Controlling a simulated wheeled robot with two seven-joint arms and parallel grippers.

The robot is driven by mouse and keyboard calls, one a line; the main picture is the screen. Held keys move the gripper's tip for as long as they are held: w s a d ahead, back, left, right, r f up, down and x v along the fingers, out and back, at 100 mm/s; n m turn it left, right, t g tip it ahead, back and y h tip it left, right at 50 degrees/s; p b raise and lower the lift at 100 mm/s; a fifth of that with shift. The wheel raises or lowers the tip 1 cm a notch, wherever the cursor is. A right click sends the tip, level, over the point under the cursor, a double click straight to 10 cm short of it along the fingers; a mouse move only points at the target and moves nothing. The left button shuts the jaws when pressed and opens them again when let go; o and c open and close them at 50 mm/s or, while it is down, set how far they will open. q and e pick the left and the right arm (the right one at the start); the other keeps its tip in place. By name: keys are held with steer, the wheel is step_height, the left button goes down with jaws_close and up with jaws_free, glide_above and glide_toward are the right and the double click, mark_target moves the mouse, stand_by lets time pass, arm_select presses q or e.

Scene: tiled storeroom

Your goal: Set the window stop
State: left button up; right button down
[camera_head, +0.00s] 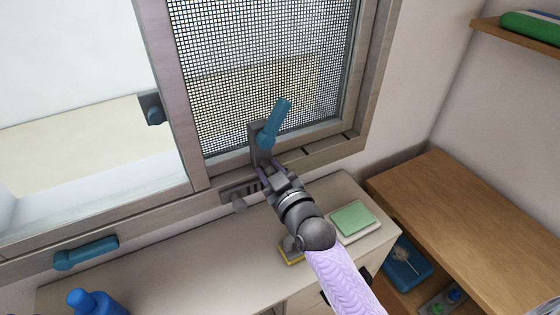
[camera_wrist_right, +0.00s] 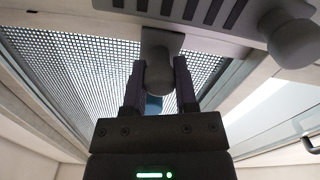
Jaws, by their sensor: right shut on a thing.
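The window (camera_head: 180,100) has a wooden frame, with a mesh screen (camera_head: 250,70) on its right half. A grey stop bracket with a blue handle (camera_head: 275,122) stands at the lower edge of the mesh. A slotted grey plate (camera_head: 240,190) with a round knob (camera_head: 239,204) is on the sill; the slots (camera_wrist_right: 200,10) and knob (camera_wrist_right: 293,38) also show in the right wrist view. My right gripper (camera_head: 266,170) is at the bracket. In the wrist view its fingers (camera_wrist_right: 158,85) are shut on the bracket's grey rounded end (camera_wrist_right: 158,70), with blue behind it. My left gripper is out of view.
A second blue handle (camera_head: 86,252) is on the frame at lower left. A wooden shelf unit (camera_head: 480,210) stands at right.

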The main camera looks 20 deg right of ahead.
steer(key=shift+s+a, duration=0.1)
steer(key=shift+a, duration=0.5)
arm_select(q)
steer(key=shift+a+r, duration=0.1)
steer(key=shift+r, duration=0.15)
arm_select(e)
steer(key=c, duration=0.6)
jaws_free()
steer(key=shift+a, duration=0.15)
steer(key=shift+o, duration=1.1)
steer(key=shift+a, duration=0.1)
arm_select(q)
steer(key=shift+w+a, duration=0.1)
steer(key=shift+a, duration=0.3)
